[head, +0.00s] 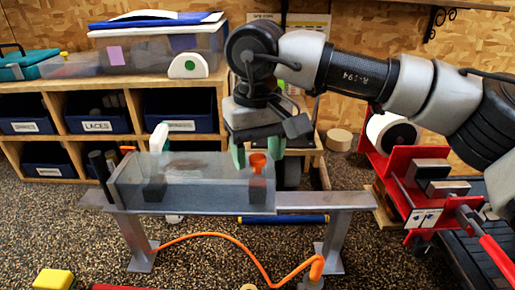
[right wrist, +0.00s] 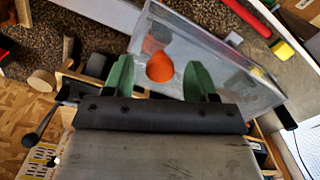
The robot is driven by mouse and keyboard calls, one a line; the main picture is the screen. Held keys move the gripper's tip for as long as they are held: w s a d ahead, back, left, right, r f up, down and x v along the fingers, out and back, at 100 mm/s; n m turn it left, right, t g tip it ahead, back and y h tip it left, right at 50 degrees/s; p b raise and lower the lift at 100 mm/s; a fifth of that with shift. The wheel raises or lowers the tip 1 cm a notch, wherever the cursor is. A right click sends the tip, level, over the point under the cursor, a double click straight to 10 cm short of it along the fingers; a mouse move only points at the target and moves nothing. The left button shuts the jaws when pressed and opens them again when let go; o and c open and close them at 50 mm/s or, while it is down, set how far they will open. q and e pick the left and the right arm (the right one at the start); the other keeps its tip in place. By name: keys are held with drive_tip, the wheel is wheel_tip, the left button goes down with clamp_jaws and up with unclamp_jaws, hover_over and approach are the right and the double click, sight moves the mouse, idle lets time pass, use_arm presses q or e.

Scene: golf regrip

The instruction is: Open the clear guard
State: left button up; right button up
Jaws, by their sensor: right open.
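The clear guard (head: 205,190) is a see-through box with flat walls on a grey metal bench (head: 320,201). It looks closed. An orange knob (head: 258,166) stands at its right end. In the right wrist view the knob appears between the fingertips, not gripped; contact cannot be told. My left gripper is not in view.
Wooden shelves (head: 112,83) with labelled blue bins stand behind at left. A red machine (head: 404,170) stands at right. An orange cord (head: 215,236) runs below the bench. A yellow block (head: 53,279) lies at the front left.

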drive_tip(key=shift+f, duration=0.15)
drive_tip(key=shift+c, duration=0.5)
clamp_jaws()
